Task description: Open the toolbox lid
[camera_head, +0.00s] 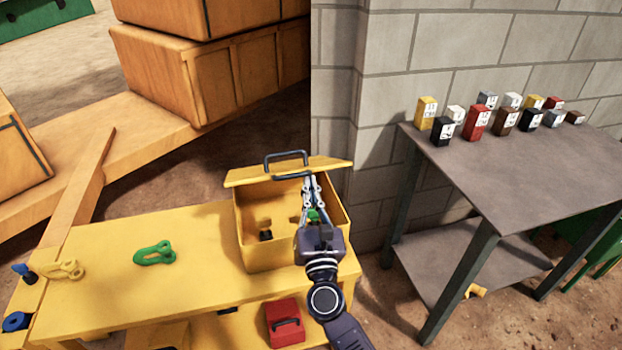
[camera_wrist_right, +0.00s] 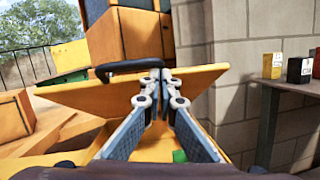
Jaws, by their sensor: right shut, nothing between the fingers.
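The yellow toolbox (camera_head: 268,256) stands at the right end of a yellow bench. Its lid (camera_head: 248,176) is raised at the back, so the inside shows; the lid also shows in the wrist view (camera_wrist_right: 85,95). The dark lid handle (camera_head: 285,154) is at the top of the lid and also shows in the wrist view (camera_wrist_right: 125,66). My right gripper (camera_head: 308,182) is shut and empty over the box opening, its tips close to the lid. I cannot tell whether they touch it. My left gripper is not in view.
A green shackle (camera_head: 154,254) and a yellow shackle (camera_head: 63,270) lie on the bench (camera_head: 190,230). A small red box (camera_head: 285,322) sits lower in front. A grey table (camera_head: 520,165) with several small boxes stands right, beside a block wall (camera_head: 390,60).

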